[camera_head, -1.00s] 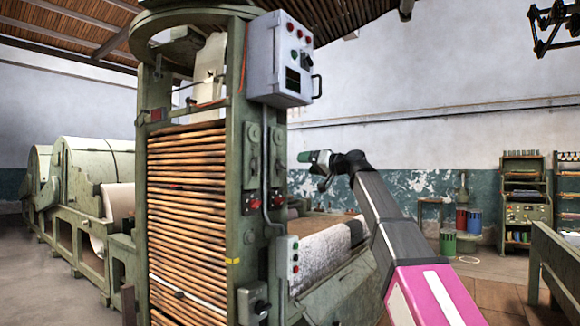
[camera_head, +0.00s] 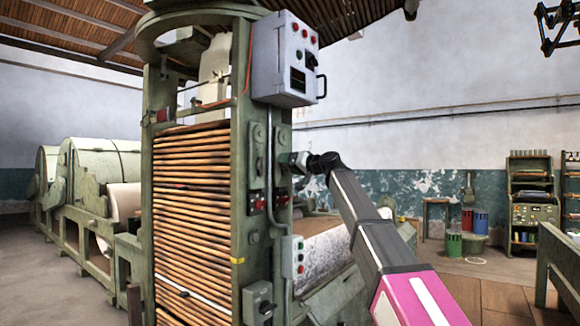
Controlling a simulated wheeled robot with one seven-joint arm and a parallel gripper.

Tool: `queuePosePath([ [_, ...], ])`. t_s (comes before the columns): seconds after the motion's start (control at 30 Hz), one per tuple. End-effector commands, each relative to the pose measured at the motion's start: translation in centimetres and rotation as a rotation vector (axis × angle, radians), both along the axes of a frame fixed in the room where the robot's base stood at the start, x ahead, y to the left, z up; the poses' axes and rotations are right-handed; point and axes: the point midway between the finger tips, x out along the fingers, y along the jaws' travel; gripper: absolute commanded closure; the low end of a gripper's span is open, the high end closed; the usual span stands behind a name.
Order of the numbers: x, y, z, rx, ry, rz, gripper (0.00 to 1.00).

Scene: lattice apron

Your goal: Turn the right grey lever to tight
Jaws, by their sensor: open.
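The right grey lever (camera_head: 281,137) is on the narrow green side of the upright machine frame, to the right of a similar grey lever (camera_head: 257,140). My gripper (camera_head: 285,159) is at the right lever's lower part and partly covers it. My gripper is open; its fingers are small here and their exact contact with the lever cannot be told. The lever's lower end and any tight marking are hidden or too small to read.
A grey control box (camera_head: 283,60) with a handle juts out above the levers. Small red-marked fittings (camera_head: 257,204) and a lower button box (camera_head: 293,257) sit below. A grey conduit runs between the levers. Open floor lies to the right.

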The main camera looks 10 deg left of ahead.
Motion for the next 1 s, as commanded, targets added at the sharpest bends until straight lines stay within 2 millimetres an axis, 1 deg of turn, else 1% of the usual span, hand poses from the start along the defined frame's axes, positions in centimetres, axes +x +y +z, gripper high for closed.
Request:
queuePosePath([
  [0.1,-0.01,-0.03,0.0,0.0,0.0,0.0,0.17],
  [0.13,-0.01,-0.03,0.0,0.0,0.0,0.0,0.24],
  [0.17,-0.01,-0.03,0.0,0.0,0.0,0.0,0.33],
  [0.2,-0.01,-0.03,0.0,0.0,0.0,0.0,0.46],
  [0.27,-0.01,-0.03,0.0,0.0,0.0,0.0,0.66],
  [0.47,-0.02,-0.04,0.0,0.001,0.003,0.0,0.66],
  [0.67,0.0,-0.04,-0.01,0.018,0.042,0.001,0.66],
  [0.87,0.05,-0.05,-0.02,0.062,0.149,0.001,0.66],
  [1.0,0.08,-0.06,-0.05,0.108,0.258,0.001,0.66],
])
